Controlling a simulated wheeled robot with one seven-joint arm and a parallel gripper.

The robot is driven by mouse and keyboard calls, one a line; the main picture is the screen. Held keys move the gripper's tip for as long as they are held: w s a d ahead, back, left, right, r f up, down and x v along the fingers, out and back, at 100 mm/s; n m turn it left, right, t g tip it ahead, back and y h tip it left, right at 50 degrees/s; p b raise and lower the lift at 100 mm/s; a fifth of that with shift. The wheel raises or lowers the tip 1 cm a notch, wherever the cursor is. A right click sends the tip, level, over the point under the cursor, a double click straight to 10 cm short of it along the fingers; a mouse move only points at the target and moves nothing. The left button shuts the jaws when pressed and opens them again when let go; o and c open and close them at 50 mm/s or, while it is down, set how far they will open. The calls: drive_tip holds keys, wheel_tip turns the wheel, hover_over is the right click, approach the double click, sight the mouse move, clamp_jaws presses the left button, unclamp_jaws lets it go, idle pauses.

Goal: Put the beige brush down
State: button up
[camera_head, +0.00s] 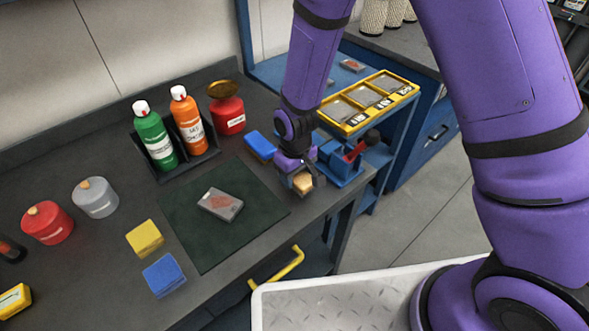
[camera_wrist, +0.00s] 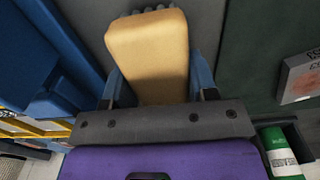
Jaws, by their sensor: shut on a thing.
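The beige brush (camera_wrist: 148,55) is held between the two fingers of my gripper (camera_wrist: 155,90) in the wrist view, with a strip of grey bristles showing at its far end. In the head view my gripper (camera_head: 300,178) is at the right edge of the dark workbench (camera_head: 120,215), with the brush (camera_head: 303,184) under it. The grey bench top lies behind the brush in the wrist view. I cannot tell whether the brush touches the bench.
A blue block (camera_head: 260,146) lies left of my gripper. A dark green mat (camera_head: 230,235) bears a grey box (camera_head: 220,204). A blue holder (camera_head: 341,163) with a red-handled item is close on the right. A rack with green and orange bottles (camera_head: 188,120) stands behind.

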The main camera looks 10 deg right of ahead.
drive_tip(key=shift+f, duration=0.5)
drive_tip(key=shift+f, duration=0.1)
drive_tip(key=o, duration=1.2)
wheel_tip(320, 180, up, 12)
drive_tip(key=shift+r, duration=0.15)
